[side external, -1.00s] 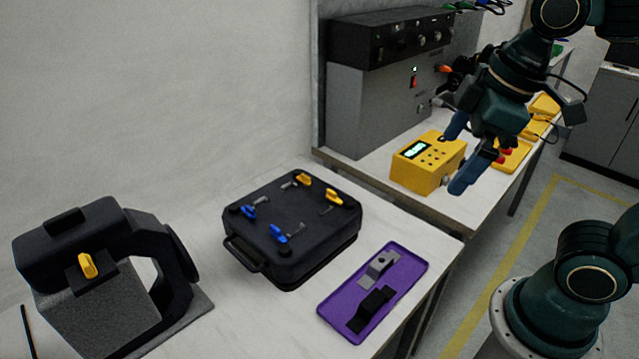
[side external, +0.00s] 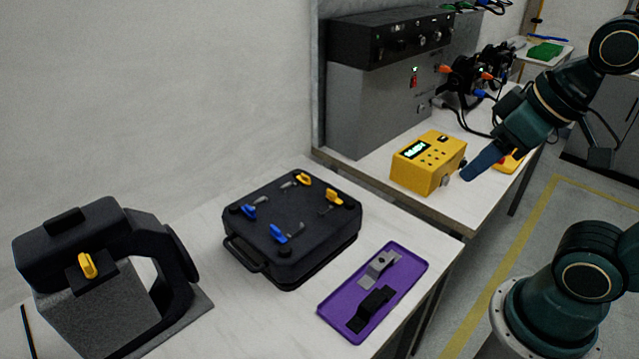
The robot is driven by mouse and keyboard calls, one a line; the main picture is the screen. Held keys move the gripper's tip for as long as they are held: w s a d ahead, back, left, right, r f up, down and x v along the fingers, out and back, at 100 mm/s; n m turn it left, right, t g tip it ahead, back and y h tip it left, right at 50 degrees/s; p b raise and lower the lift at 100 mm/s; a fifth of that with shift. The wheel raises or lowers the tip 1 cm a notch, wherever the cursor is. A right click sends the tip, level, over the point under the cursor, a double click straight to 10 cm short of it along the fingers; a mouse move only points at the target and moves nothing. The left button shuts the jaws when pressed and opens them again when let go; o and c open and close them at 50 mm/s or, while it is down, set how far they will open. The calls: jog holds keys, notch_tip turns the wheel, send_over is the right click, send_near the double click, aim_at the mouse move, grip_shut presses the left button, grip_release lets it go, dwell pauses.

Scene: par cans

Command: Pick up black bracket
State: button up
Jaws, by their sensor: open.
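The black bracket (side external: 371,308) lies in the front part of a purple tray (side external: 340,312) on the white table. A grey metal bracket (side external: 380,267) lies behind it in the same tray. My gripper (side external: 474,172) is up in the air at the right, above and behind the tray, close to the yellow box in the picture. It is open and empty, and well apart from the black bracket. Its fingers are seen side-on, so one largely covers the other.
A black case (side external: 290,225) with blue and yellow clamps stands left of the tray. A black-and-grey fixture (side external: 110,270) with a yellow knob stands at the far left. The yellow box (side external: 428,162) and a grey control cabinet (side external: 375,105) stand on the back bench.

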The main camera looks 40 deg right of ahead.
jog(key=n+g, duration=0.6)
jog(key=n, duration=1.2)
send_over(374, 300)
notch_tip(374, 300, down, 16)
jog(key=f, duration=0.1)
jog(key=shift+w+r, duration=0.15)
jog(key=shift+r, duration=0.05)
jog(key=shift+f, duration=4.25)
jog(key=shift+f, duration=2.6)
